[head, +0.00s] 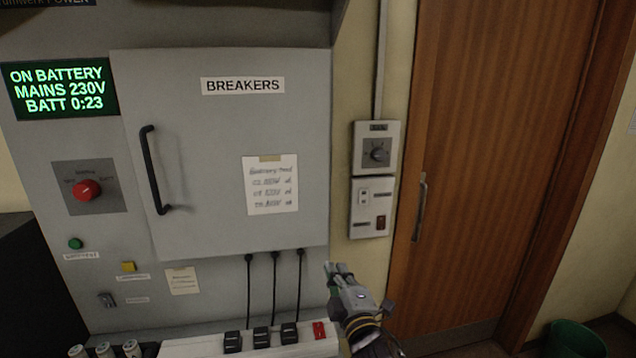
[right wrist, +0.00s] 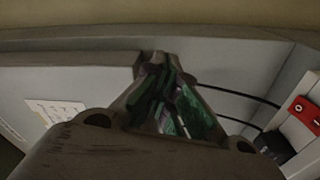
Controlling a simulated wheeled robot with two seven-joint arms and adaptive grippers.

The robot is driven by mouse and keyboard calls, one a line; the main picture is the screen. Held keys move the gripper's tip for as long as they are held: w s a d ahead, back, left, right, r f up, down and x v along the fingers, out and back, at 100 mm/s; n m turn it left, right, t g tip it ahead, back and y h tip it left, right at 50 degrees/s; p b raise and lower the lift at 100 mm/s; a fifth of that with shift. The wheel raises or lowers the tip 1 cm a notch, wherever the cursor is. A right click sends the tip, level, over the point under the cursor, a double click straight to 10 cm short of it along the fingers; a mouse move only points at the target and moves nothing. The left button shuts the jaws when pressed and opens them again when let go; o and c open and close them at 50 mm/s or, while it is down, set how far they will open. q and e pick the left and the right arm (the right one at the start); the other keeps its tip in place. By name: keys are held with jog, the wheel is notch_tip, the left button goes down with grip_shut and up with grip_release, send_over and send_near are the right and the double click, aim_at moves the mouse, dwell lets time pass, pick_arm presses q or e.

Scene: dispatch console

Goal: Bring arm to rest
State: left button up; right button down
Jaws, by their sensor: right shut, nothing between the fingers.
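My right gripper (head: 338,270) is shut and empty. In the head view it is in front of the lower right corner of the grey cabinet, above the right end of the power strip. In the right wrist view the fingers (right wrist: 158,62) meet at their tips with nothing between them. My left gripper is not in view.
The grey cabinet has a closed breakers door (head: 225,140) with a black handle (head: 153,170), a red knob (head: 87,190) and a lit display (head: 60,88). A power strip (head: 205,347) with black plugs and a red switch (head: 319,330) lies below. A wooden door (head: 490,150) stands right.

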jog(key=s+d+f+m+g+h, duration=0.2)
jog(key=s+d+f+m+g, duration=0.15)
jog(key=d+f+m, duration=0.35)
jog(key=s+d+f+m+g+h, duration=0.2)
jog(key=s+d+f+g, duration=0.15)
jog(key=f, duration=0.55)
jog(key=s+d+f+m+g, duration=0.35)
jog(key=s+f, duration=0.25)
jog(key=s, duration=0.3)
jog(key=s+d+f+m+g, duration=0.35)
jog(key=s+f, duration=0.25)
jog(key=s, duration=0.4)
notch_tip(320, 180, down, 33)
jog(key=s+g, duration=0.2)
jog(key=s+d+f, duration=0.2)
jog(key=s+f, duration=0.8)
jog(key=s, duration=0.1)
jog(key=s+d+f+n+g, duration=0.1)
jog(key=s+d+f, duration=0.1)
jog(key=s+f, duration=0.7)
jog(key=shift+s+d+f, duration=0.25)
jog(key=shift+s+f, duration=0.15)
jog(key=shift+s, duration=0.8)
